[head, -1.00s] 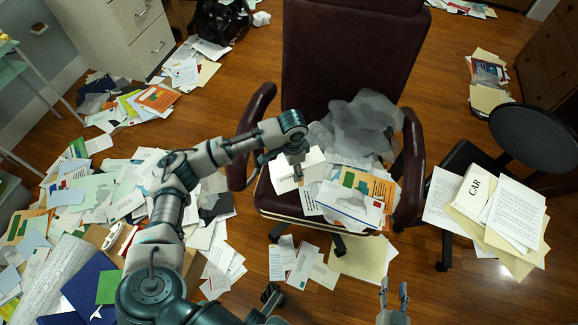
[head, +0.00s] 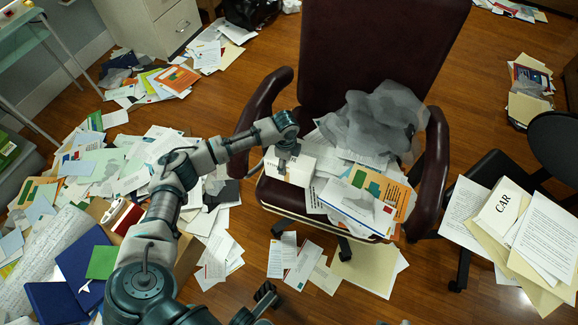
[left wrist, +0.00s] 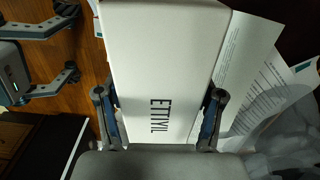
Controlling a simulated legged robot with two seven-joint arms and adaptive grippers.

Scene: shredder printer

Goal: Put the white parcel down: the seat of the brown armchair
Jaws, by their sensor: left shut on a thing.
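My left gripper (head: 286,158) is shut on the white parcel (head: 300,166), a white box. It holds the box at the left part of the brown armchair's seat (head: 279,196). In the left wrist view the parcel (left wrist: 165,60), with dark lettering, lies between the two fingers (left wrist: 159,115). Whether its underside touches the seat cannot be told. Loose papers (head: 365,195) and a grey crumpled heap (head: 375,125) cover the seat's middle and right. My right gripper (left wrist: 68,42) is open and empty in the left wrist view; only its fingertips show at the head view's bottom edge.
The armchair's left armrest (head: 262,105) and right armrest (head: 433,170) flank the seat, with the tall backrest (head: 380,50) behind. A black chair (head: 555,145) bearing papers and a CAR box (head: 500,210) stands at right. Scattered papers (head: 130,165) cover the floor at left.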

